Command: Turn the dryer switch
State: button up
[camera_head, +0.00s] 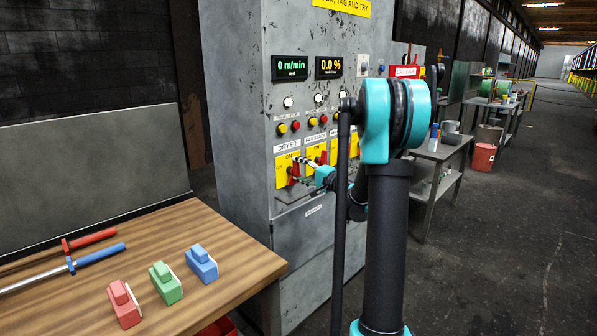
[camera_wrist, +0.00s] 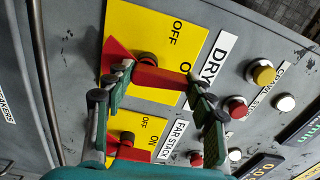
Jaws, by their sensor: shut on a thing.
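The dryer switch (camera_wrist: 158,79) has a red handle on a yellow OFF/ON plate (camera_wrist: 187,35), beside the label reading DRYER. In the head view the dryer switch (camera_head: 295,169) is on the front of the grey cabinet, below the DRYER label. My gripper (camera_wrist: 165,86) has its two fingers on either side of the red handle and is shut on it. It also shows in the head view (camera_head: 304,170), reaching in from the right at the plate. The fingers cover parts of the handle and plate, so its exact setting is hard to tell.
A second red switch (camera_wrist: 128,152), labelled FAR STACK, sits close beside my fingers. Buttons and lamps (camera_head: 288,102) and two displays (camera_head: 290,68) are above on the cabinet. A wooden bench (camera_head: 215,268) at left holds coloured blocks and tools. Open floor (camera_head: 500,250) lies at right.

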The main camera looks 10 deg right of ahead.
jog(key=shift+d+m, duration=0.15)
jog(key=shift+m, duration=0.45)
jog(key=o, duration=1.2)
jog(key=shift+c, duration=0.2)
jog(key=v, duration=1.2)
